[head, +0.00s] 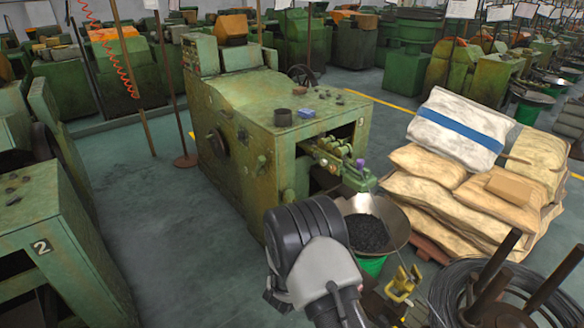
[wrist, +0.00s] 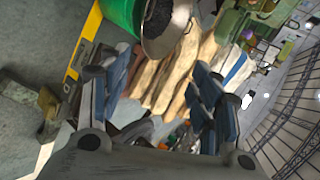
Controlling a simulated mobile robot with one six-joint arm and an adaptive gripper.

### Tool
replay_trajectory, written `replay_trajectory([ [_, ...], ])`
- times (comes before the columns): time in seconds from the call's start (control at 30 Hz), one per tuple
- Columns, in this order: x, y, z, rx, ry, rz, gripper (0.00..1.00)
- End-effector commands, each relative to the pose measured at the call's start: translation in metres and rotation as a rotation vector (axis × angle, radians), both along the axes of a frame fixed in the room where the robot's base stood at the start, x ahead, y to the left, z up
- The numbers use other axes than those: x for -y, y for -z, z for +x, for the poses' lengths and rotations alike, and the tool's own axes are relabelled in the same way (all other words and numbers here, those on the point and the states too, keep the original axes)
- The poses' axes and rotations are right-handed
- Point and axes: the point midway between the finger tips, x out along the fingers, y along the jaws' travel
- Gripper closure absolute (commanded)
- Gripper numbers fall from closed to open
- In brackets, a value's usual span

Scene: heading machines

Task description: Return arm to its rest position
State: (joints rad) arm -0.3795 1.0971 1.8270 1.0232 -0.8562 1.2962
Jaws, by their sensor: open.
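My gripper (wrist: 160,76) shows in the wrist view with its two blue-and-grey fingers spread apart. Nothing is held between them; sacks and floor show in the gap. In the head view my grey and black arm (head: 312,250) rises at the lower middle, in front of the green machine marked 3 (head: 240,125). The gripper's fingers cannot be made out in the head view. The arm overlaps the machine's lower front and the left edge of a metal bowl of dark parts (head: 368,232) in the picture.
The bowl sits above a green bucket (head: 372,266); the bucket also shows in the wrist view (wrist: 119,14). Stacked sacks (head: 455,128) stand at right. A wire coil with upright posts (head: 490,282) is at lower right. Machine 2 (head: 50,245) stands left, with open floor between.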

Motion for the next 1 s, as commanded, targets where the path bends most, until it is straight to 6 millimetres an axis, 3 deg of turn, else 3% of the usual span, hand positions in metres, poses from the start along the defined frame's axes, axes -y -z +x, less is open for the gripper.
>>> replay_trajectory([
  [0.03,-0.007,-0.030,0.010,-0.018,-0.059,0.015,0.42],
  [0.2,-0.030,-0.113,0.017,-0.107,-0.316,0.009,0.42],
  [0.33,-0.040,-0.175,0.002,-0.163,-0.521,-0.035,0.42],
  [0.47,-0.043,-0.231,-0.029,-0.214,-0.726,-0.116,0.42],
  [0.7,-0.029,-0.309,-0.120,-0.315,-1.080,-0.337,0.42],
  [0.8,-0.017,-0.329,-0.167,-0.370,-1.209,-0.447,0.42],
  [1.0,0.018,-0.347,-0.268,-0.516,-1.434,-0.677,0.42],
])
